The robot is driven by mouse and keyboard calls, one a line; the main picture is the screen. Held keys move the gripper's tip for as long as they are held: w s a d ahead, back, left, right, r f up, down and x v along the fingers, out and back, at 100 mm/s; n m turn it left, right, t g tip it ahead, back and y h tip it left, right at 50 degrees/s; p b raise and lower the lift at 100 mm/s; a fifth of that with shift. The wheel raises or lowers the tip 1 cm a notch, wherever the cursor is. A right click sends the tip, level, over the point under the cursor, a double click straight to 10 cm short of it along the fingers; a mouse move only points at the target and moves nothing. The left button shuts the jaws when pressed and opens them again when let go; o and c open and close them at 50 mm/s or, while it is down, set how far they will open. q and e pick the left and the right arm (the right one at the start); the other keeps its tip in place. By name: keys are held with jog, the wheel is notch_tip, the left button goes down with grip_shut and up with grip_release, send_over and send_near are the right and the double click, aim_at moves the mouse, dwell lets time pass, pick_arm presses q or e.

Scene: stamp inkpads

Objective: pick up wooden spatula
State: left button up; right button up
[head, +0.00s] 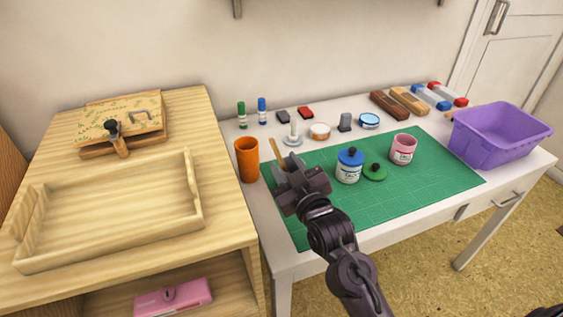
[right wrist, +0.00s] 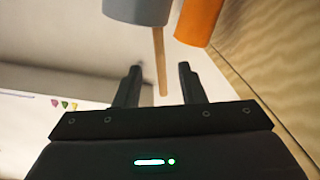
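The wooden spatula shows as a thin tan stick (head: 276,152) in the head view, its lower end hidden near my right gripper. In the right wrist view the stick (right wrist: 158,55) comes out of a grey cup (right wrist: 138,10), and its free end lies between my right fingers. My right gripper (head: 290,182) is at the left part of the green mat; in the right wrist view its fingers (right wrist: 160,82) are apart, with gaps on both sides of the stick. My left gripper is not in view.
An orange cup (head: 247,160) stands close left of the spatula. A blue-lidded jar (head: 349,166), a green lid (head: 374,172) and a pink jar (head: 403,149) are on the green mat (head: 430,182). A purple bin (head: 500,137) is at right, a wooden tray (head: 110,215) at left.

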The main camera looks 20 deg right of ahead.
aim_at(279, 157)
jog(key=w, duration=0.4)
jog(key=shift+w+a+f, duration=0.15)
jog(key=shift+w+f, duration=0.15)
jog(key=shift+w, duration=0.05)
jog(key=shift+c, duration=0.2)
grip_shut()
